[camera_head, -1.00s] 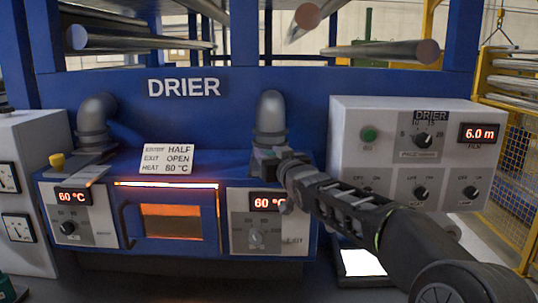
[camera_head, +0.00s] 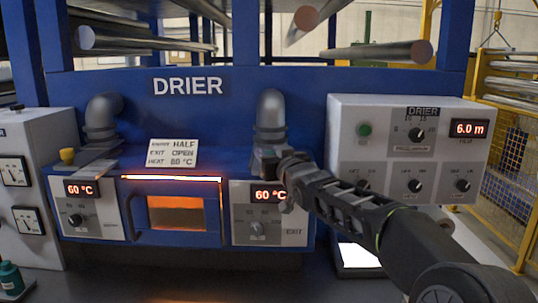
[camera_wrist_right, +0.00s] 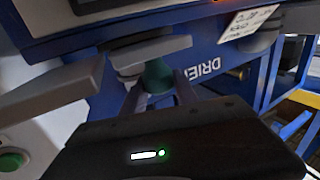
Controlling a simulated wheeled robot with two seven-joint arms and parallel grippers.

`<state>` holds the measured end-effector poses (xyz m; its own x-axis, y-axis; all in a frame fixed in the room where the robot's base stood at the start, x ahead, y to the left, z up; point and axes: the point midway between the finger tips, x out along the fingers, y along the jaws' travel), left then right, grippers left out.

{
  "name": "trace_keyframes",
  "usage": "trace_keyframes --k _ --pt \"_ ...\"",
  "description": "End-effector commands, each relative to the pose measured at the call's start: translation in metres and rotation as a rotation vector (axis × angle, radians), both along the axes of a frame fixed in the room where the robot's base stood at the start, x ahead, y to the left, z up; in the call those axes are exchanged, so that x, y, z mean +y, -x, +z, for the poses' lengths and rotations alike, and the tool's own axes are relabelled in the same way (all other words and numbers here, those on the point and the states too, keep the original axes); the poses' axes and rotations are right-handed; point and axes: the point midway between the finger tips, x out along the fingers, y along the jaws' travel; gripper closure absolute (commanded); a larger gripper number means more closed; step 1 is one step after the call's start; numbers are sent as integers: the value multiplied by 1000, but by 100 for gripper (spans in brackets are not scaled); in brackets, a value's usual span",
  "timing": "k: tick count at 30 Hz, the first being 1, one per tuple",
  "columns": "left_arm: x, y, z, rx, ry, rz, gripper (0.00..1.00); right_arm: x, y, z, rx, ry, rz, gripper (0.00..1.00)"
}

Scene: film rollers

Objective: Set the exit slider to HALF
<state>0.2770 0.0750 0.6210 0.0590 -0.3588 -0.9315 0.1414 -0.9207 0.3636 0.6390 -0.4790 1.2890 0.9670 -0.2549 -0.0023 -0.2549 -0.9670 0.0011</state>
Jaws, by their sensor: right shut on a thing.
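The exit unit (camera_head: 292,220) of the blue drier has a 60 °C display and a dial, at the centre of the head view. My right gripper (camera_head: 267,159) is at the top of this unit, in front of the grey pipe. The wrist view shows a dark green knob (camera_wrist_right: 158,77) between the fingers of my right gripper (camera_wrist_right: 157,90), which are shut on it. The slider's track and the knob's position along it are hidden in the head view. The card (camera_head: 171,153) on top shows HALF on its first line and OPEN beside EXIT. My left gripper is not in view.
The enter unit (camera_head: 88,208) with a yellow knob (camera_head: 67,156) stands left of the glowing oven window (camera_head: 175,213). A white control box (camera_head: 405,140) with dials is at the right, close to my right arm. Grey pipes (camera_head: 271,118) rise behind the units.

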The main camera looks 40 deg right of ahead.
Motion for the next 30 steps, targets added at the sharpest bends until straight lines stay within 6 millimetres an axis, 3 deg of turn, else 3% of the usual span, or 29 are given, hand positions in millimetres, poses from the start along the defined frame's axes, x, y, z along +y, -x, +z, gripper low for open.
trace_keyframes --k 4,5,12,23,30 --pt "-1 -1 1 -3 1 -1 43 0 0 3 -6 2 1 100" --pt "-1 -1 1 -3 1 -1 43 0 0 3 -5 1 1 62" --pt "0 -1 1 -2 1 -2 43 0 0 3 -5 1 0 44" --pt "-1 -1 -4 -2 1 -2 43 1 5 2 -7 1 -1 44" --pt "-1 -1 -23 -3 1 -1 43 7 37 0 -8 -1 -3 44"
